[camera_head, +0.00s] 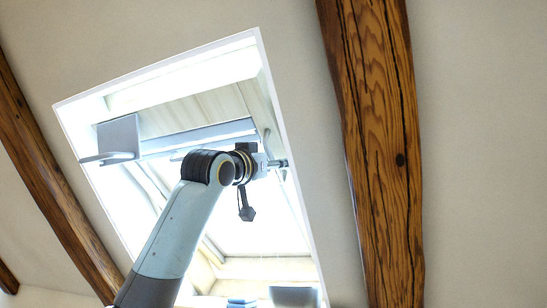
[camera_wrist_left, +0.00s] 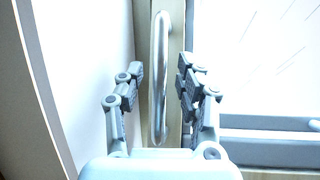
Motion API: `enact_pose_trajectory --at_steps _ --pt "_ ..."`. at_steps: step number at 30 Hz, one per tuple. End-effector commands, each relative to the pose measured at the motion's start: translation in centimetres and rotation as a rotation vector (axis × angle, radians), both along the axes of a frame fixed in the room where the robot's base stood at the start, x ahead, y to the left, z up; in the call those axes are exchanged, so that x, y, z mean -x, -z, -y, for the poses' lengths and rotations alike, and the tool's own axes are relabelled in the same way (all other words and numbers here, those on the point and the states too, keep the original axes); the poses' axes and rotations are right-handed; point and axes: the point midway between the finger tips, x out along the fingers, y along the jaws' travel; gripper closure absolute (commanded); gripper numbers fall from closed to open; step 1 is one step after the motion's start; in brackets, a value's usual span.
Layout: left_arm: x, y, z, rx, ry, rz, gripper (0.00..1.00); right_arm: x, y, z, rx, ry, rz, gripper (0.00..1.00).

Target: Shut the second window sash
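A slanted roof window fills the white-framed opening in the head view. A window sash (camera_head: 205,135) with a grey-blue rail stands tilted across it; whether it is the second one I cannot tell. My left gripper (camera_head: 283,163) is at the right side of the opening, beside the sash's right end. In the left wrist view, a curved metal handle (camera_wrist_left: 158,85) on a pale wooden frame (camera_wrist_left: 176,30) stands between the spread fingers of my left gripper (camera_wrist_left: 160,72). Small gaps show on both sides of the handle. My right gripper is not in view.
A grey panel (camera_head: 118,136) sits at the opening's left edge. A thick wooden beam (camera_head: 380,150) runs right of the window, and another (camera_head: 50,180) runs on the left. Bright glass (camera_wrist_left: 255,55) and a grey rail (camera_wrist_left: 270,148) lie right of the handle.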

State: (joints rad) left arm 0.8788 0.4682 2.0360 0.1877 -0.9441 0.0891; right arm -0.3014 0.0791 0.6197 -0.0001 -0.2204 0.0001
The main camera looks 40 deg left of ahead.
Motion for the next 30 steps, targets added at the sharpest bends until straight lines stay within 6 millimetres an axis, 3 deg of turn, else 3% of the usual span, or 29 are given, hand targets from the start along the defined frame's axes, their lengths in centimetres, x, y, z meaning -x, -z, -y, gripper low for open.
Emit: enact_pose_trajectory --at_steps 9,18,30 --pt "-0.38 -0.09 0.00 0.000 0.000 0.001 0.64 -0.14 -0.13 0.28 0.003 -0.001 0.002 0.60" --pt "-0.37 -0.09 0.01 0.001 0.001 0.000 1.00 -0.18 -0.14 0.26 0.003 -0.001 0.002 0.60" --pt "-0.38 -0.03 0.02 0.002 0.003 -0.001 1.00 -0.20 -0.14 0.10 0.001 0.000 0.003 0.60"
